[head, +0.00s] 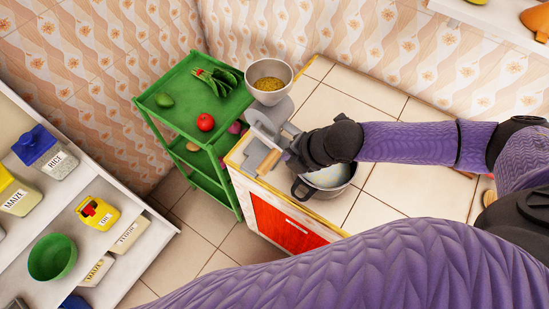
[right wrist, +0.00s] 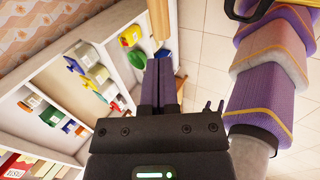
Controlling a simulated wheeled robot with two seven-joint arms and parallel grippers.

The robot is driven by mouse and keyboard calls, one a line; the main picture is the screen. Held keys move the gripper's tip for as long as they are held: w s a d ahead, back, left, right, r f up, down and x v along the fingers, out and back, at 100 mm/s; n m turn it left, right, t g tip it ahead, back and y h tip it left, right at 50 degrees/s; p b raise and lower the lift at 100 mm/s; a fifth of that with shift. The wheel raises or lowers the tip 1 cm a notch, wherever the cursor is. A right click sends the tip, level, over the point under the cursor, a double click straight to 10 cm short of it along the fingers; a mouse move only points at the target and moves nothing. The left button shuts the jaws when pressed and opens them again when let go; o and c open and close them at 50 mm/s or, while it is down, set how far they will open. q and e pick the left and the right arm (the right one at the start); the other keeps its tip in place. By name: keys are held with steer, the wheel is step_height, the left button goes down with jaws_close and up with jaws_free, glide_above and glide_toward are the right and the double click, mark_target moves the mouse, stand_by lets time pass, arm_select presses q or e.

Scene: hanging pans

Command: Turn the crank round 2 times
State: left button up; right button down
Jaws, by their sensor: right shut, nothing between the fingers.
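The crank belongs to a grey hand mill on the tiled counter's left end, with a metal bowl (head: 270,95) of yellow grains on top. Its flat grey crank arm (head: 264,130) slants down to a light wooden handle (head: 268,162). My right gripper (head: 289,158) is just right of the handle, its fingers partly hidden by the wrist. In the right wrist view the fingers (right wrist: 160,66) are shut and empty, and the wooden handle (right wrist: 158,20) stands just beyond their tips. I cannot tell whether they touch.
A dark-handled pot (head: 326,183) with pale contents stands on the counter under my right wrist. A green shelf cart (head: 165,125) holding vegetables stands left of the mill. White shelves (head: 150,230) with labelled containers are at the left.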

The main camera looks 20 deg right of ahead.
mark_target(270, 163)
steer(key=b+x, duration=0.1)
steer(key=x, duration=0.7)
steer(key=shift+w+r, duration=0.1)
steer(key=shift+b, duration=0.3)
